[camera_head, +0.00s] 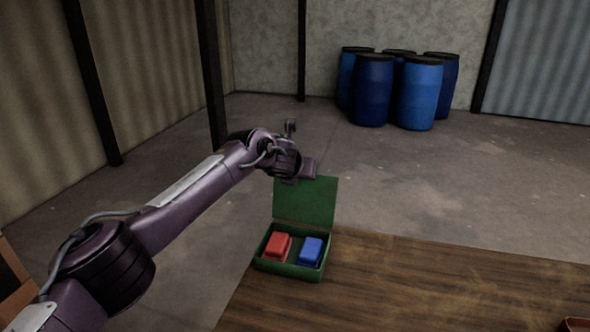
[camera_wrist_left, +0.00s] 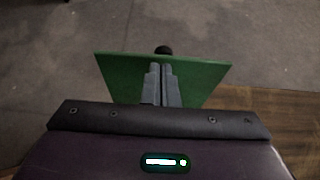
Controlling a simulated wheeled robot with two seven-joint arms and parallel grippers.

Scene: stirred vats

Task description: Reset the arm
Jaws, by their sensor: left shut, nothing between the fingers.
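My left arm reaches in from the left in the head view, with its left gripper (camera_head: 309,170) in the air just above and behind the raised lid of a green box (camera_head: 285,268). In the left wrist view the two fingers of the left gripper (camera_wrist_left: 162,72) are together, with nothing between them. The open green lid (camera_wrist_left: 205,75) shows behind the fingers; whether they touch it I cannot tell. My right gripper is in neither view.
The green box stands on the wooden table (camera_head: 430,290) near its left corner and holds a red block (camera_head: 277,246) and a blue block (camera_head: 311,252). The table to the right is mostly clear. Several blue barrels (camera_head: 418,95) stand far back by the wall.

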